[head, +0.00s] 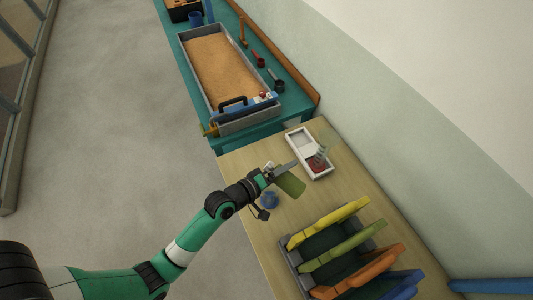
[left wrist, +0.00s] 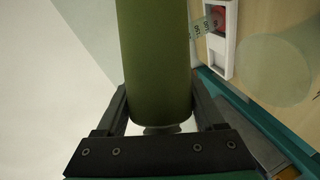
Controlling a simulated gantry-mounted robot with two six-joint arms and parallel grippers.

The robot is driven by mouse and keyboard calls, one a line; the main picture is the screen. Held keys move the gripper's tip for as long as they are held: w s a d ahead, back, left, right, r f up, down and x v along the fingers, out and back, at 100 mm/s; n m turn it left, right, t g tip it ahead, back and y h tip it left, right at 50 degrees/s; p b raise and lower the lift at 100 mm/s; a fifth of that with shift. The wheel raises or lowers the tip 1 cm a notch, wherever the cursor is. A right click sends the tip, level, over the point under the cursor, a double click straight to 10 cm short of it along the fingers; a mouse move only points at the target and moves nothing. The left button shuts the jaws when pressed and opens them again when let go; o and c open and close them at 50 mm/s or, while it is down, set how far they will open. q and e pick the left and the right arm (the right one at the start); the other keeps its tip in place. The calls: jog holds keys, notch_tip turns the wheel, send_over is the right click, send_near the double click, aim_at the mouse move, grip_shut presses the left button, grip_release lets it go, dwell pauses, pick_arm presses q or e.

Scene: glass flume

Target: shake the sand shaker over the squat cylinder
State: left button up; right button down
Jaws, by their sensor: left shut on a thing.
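My left gripper (head: 268,177) is shut on an olive-green cylinder (head: 291,185), which I take to be the sand shaker. It is held above the wooden table, tilted in the head view. In the left wrist view, the green cylinder (left wrist: 155,60) fills the gap between the two fingers. A white tray (head: 301,141) lies beyond it, with a round red piece (head: 316,164) in its near end, apart from the gripper. I cannot tell whether this red piece is the squat cylinder. My right gripper is not in view.
A rack (head: 293,257) with yellow, green, orange and blue pieces stands at the table's near side. A small blue round object (head: 269,200) is just below the gripper. A sand-filled flume (head: 222,70) stands on the teal bench behind.

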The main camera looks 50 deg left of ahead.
pick_arm(q)
jog(key=shift+d+f+b, duration=0.1)
jog(key=shift+f+b, duration=0.2)
jog(key=shift+b, duration=0.3)
jog(key=n+t+h+b, duration=0.1)
jog(key=n+b, duration=0.2)
jog(key=b, duration=0.2)
jog(key=f+n+t+b, duration=0.1)
jog(key=n+b, duration=0.2)
jog(key=b, duration=0.1)
jog(key=shift+d+t+h+b, duration=0.1)
jog(key=shift+t+h+b, duration=0.25)
jog(key=shift+t+h, duration=0.05)
jog(key=shift+r+n+t+b, duration=0.1)
jog(key=shift+n+t+b, duration=0.4)
jog(key=shift+n+b, duration=0.55)
jog(key=shift+r+n, duration=0.15)
jog(key=shift+n, duration=0.3)
